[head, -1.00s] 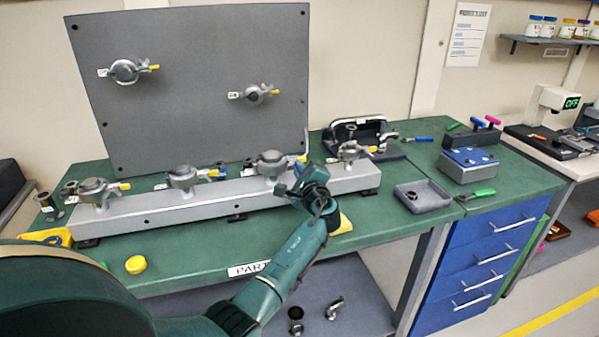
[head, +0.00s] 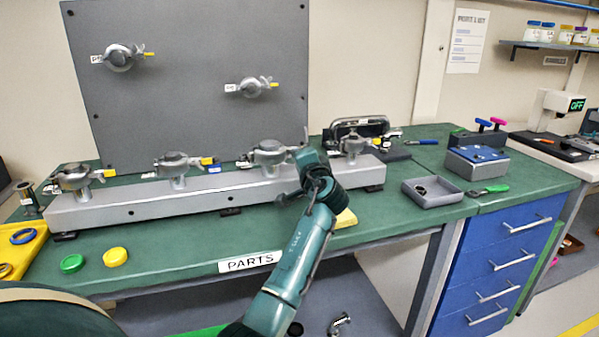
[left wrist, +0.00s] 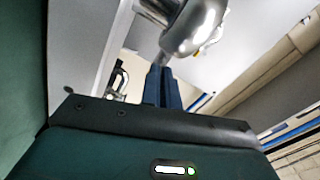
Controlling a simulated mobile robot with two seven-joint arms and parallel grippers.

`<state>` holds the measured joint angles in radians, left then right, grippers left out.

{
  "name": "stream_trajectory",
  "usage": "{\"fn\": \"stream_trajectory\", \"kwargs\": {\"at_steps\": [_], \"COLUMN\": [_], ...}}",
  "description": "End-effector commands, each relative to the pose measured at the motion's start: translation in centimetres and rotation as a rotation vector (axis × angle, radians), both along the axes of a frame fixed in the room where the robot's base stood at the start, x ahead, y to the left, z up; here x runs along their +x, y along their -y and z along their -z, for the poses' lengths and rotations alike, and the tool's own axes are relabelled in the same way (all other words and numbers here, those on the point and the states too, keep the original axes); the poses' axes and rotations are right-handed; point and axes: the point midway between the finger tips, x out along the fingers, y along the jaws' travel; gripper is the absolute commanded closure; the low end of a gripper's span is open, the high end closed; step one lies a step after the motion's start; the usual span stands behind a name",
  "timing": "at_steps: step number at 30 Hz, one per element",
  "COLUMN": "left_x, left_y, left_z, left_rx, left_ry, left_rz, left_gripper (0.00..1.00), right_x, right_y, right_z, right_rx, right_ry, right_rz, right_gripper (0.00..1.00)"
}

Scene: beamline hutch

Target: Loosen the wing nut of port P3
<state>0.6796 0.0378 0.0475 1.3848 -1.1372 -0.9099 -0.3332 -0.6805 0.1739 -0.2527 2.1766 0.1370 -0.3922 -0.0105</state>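Several silver clamps with wing nuts stand on a long grey rail (head: 215,203). Small white labels sit beside them, too blurred to read. My left gripper (head: 303,160) is at the right side of the third clamp from the left (head: 269,153), where its wing nut sits; my wrist hides that nut in the head view. In the left wrist view the silver clamp (left wrist: 195,28) is just beyond the fingers (left wrist: 162,85). The fingers are close together, with a thin silver part between them that looks like the wing nut. My right gripper is not in view.
A grey panel (head: 190,90) behind the rail carries two more clamps. A grey tray (head: 432,192) and a blue-topped block (head: 476,160) are to the right. A yellow tray (head: 22,248), a green cap (head: 72,264) and a yellow cap (head: 115,257) lie at the left front.

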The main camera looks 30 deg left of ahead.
Motion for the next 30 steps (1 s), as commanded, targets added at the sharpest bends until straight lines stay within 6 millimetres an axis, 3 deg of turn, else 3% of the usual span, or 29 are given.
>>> {"fn": "stream_trajectory", "kwargs": {"at_steps": [1, 3, 20, 30], "left_x": [0.0, 0.0, -0.1, -0.2], "left_y": [0.0, 0.0, -0.1, -0.2], "left_z": [0.6, 0.5, 0.2, -0.1], "left_rx": [-0.030, -0.073, -0.420, -0.611], "left_ry": [0.036, 0.089, 0.491, 0.714], "left_rz": [0.001, 0.001, 0.002, 0.003], "left_gripper": [1.00, 1.00, 1.00, 1.00], "right_x": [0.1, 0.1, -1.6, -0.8], "right_y": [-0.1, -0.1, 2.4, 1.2], "right_z": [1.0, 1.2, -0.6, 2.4], "right_rx": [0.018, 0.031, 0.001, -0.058], "right_ry": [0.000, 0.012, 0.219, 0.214], "right_rz": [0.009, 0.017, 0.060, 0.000], "right_gripper": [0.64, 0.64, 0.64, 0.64]}}
